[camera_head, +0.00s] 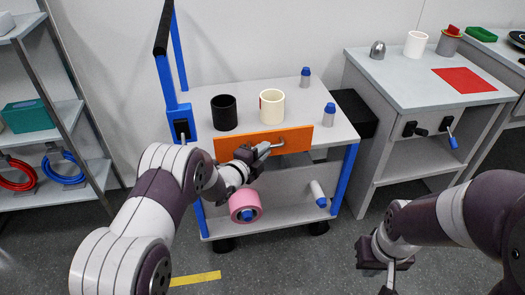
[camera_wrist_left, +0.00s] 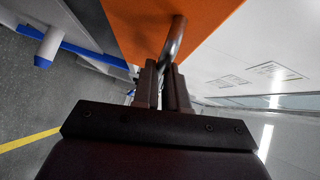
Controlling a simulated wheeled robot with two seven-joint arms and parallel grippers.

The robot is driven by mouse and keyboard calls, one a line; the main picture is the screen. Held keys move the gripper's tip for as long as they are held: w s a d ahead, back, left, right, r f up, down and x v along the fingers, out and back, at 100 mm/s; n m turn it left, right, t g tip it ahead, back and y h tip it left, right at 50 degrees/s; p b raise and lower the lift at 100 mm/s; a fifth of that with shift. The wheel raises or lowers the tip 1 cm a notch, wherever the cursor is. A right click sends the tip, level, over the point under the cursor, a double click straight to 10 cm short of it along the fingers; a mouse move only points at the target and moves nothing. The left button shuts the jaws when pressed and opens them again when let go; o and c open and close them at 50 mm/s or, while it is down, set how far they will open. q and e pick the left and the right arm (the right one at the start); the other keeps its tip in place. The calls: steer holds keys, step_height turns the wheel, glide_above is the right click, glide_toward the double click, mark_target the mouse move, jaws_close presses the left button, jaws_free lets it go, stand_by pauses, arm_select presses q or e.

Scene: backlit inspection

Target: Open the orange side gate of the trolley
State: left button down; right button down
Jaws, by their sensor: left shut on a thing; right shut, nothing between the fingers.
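The trolley (camera_head: 203,96) has grey shelves, blue posts and a black push handle at its left end. Its orange side gate (camera_head: 298,138) runs along the front edge of the top shelf and looks upright. My left gripper (camera_head: 262,150) is shut on the gate's metal handle (camera_head: 279,144). In the left wrist view the handle (camera_wrist_left: 174,40) rises from between the fingers (camera_wrist_left: 166,75), against the orange gate (camera_wrist_left: 150,22). The arm hides part of the gate's lower left. My right gripper (camera_head: 390,274) is shut and empty, low at the right over the floor.
A black cup (camera_head: 224,113), a cream mug (camera_head: 272,107) and blue-capped bottles (camera_head: 305,78) stand on the trolley top. A pink roll (camera_head: 245,205) and a white cylinder (camera_head: 318,194) show lower down. A grey cabinet (camera_head: 405,85) stands right, a shelf rack (camera_head: 38,135) left.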

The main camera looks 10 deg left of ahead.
arm_select(q)
steer(key=shift+s+d+f+m+t+h+b, duration=0.15)
steer(key=shift+s+f+m+t+h+b, duration=0.35)
steer(key=shift+b, duration=1.6)
steer(key=shift+s+d+f+m+t+h+b, duration=0.25)
steer(key=shift+s+f+m+t+b, duration=0.6)
steer(key=shift+b, duration=1.3)
steer(key=shift+s+d+f+m+t+h+b, duration=0.1)
steer(key=shift+s+f+m+t+h+b, duration=0.25)
steer(key=shift+f+m+b, duration=1.15)
steer(key=shift+r+n+b, duration=0.45)
steer(key=shift+n+b, duration=0.15)
steer(key=shift+n, duration=0.25)
steer(key=c, duration=1.2)
jaws_free()
steer(key=shift+o, duration=0.2)
